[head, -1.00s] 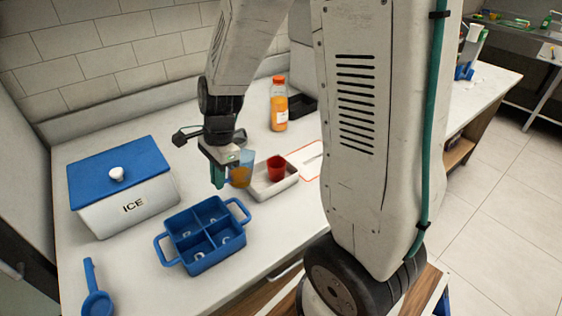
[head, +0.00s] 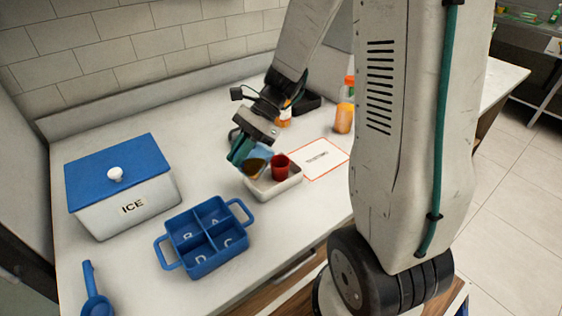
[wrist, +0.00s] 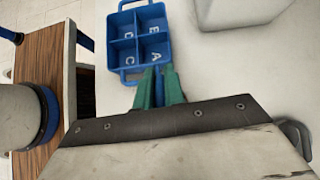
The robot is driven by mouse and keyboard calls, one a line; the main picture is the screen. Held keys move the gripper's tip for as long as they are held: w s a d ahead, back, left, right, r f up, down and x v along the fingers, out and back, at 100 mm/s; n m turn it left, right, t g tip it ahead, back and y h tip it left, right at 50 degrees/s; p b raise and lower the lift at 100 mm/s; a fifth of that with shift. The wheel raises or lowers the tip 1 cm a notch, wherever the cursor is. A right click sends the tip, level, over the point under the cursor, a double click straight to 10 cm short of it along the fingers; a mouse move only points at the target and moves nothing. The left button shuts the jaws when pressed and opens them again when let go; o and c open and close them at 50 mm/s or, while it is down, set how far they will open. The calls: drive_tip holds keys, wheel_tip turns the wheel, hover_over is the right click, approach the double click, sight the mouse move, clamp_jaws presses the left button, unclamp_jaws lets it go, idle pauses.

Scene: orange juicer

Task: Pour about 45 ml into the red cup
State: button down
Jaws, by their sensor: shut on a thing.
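The red cup (head: 281,168) stands upright in a white tray (head: 277,190) on the counter in the head view. My gripper (head: 241,152) is shut on a translucent blue cup (head: 263,156), which holds amber liquid (head: 256,169). The blue cup is tilted, with its upper part towards the red cup, just left of it and above the tray. I cannot tell whether liquid is flowing or how much the red cup holds.
A blue four-part caddy (head: 207,237) and an ice box (head: 122,190) stand left of the tray. An orange bottle (head: 345,112) stands at the back right; another (head: 285,117) is partly hidden by my wrist. A bordered card (head: 320,158) lies right of the tray.

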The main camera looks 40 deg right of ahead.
drive_tip(key=shift+d+y, duration=0.3)
drive_tip(key=shift+y, duration=0.2)
drive_tip(key=shift+d+y, duration=0.75)
drive_tip(key=shift+y, duration=0.45)
idle(0.3)
